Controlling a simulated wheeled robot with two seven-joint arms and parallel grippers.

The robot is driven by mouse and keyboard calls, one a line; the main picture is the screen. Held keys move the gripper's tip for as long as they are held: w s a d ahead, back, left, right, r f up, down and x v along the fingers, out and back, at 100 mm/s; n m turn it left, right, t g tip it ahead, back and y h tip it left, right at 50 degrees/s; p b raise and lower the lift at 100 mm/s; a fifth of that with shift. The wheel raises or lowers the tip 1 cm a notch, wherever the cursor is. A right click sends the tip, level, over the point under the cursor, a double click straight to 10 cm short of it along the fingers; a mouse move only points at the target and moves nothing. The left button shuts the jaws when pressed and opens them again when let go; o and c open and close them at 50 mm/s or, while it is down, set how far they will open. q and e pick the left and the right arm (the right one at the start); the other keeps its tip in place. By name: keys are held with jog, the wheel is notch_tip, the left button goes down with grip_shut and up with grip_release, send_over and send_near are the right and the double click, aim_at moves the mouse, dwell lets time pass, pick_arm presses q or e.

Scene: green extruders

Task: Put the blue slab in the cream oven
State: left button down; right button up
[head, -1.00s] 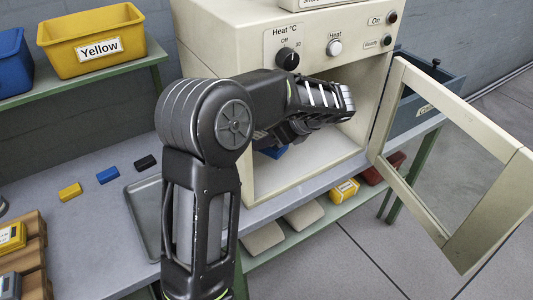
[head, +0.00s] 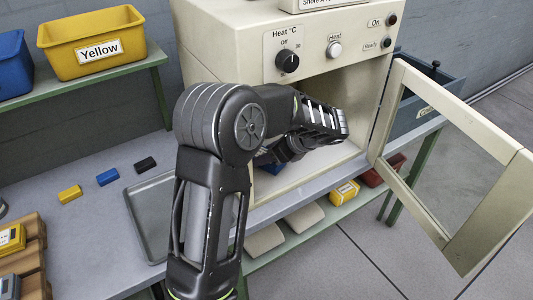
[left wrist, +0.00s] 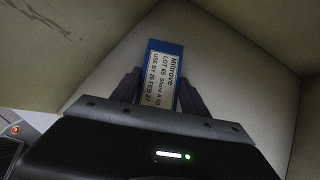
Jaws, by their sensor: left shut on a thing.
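The cream oven (head: 232,42) stands on the bench with its framed door (head: 500,135) swung open to the right. My left arm reaches through its opening. My left gripper (left wrist: 157,92) is shut on the blue slab (left wrist: 165,62), which carries a white printed label, inside the oven chamber. In the head view only a small part of the blue slab (head: 272,168) shows below the wrist; the fingers are mostly hidden. I cannot tell whether the slab touches the oven floor. My right gripper is not in view.
Small yellow (head: 70,194), blue (head: 107,177) and black (head: 145,164) blocks lie on the bench left of a grey tray (head: 150,215). A yellow bin (head: 75,60) stands on the upper shelf. The oven walls are close around my wrist.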

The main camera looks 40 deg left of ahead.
pick_arm(q)
jog(key=c, duration=0.6)
grip_release()
jog(key=shift+d, duration=0.1)
jog(key=v, duration=0.6)
jog(key=shift+r, duration=0.15)
jog(key=shift+p+v, duration=1.6)
jog(key=shift+v, duration=1.25)
